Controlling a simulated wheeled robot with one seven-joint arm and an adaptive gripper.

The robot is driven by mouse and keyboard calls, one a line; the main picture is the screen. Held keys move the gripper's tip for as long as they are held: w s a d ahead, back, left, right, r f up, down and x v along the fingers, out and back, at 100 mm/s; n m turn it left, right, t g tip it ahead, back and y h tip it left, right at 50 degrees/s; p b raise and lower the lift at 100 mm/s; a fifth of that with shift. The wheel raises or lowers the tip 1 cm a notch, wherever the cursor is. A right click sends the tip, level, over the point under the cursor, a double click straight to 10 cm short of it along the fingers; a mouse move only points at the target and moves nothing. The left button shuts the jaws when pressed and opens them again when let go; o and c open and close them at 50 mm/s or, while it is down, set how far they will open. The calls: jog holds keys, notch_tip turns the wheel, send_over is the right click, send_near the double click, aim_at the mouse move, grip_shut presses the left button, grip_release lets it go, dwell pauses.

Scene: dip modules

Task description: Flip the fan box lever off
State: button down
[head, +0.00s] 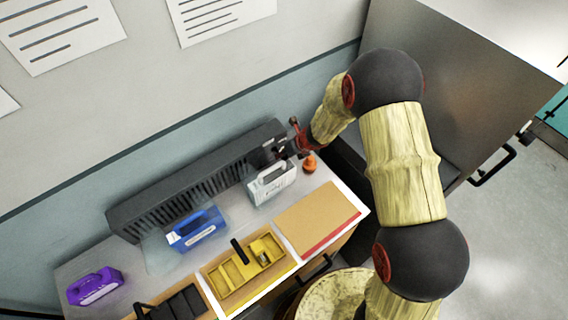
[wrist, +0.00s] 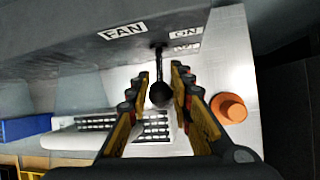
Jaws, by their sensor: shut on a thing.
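The fan box (head: 190,182) is a long dark grey box with slats along the back of the bench. In the wrist view its face (wrist: 75,55) carries a FAN label and an ON label, with a second label below ON partly hidden. The lever (wrist: 160,92) is a black rod with a round knob, hanging down from the face. My gripper (wrist: 159,76) has a finger on each side of the lever and is shut on it. In the head view my gripper (head: 288,146) is at the right end of the fan box, and the lever is hard to make out.
A white module (head: 272,186) and an orange knob-like object (head: 309,164) stand close below my gripper. A blue module (head: 196,230), a purple module (head: 95,287) and a yellow tray (head: 228,277) sit further left. A grey metal cabinet (head: 460,75) stands right of the bench.

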dwell(0.3)
jog(key=c, duration=1.7)
grip_release()
jog(key=shift+o, duration=0.2)
jog(key=shift+d, duration=0.1)
jog(key=v, duration=1.2)
jog(key=shift+f, duration=0.1)
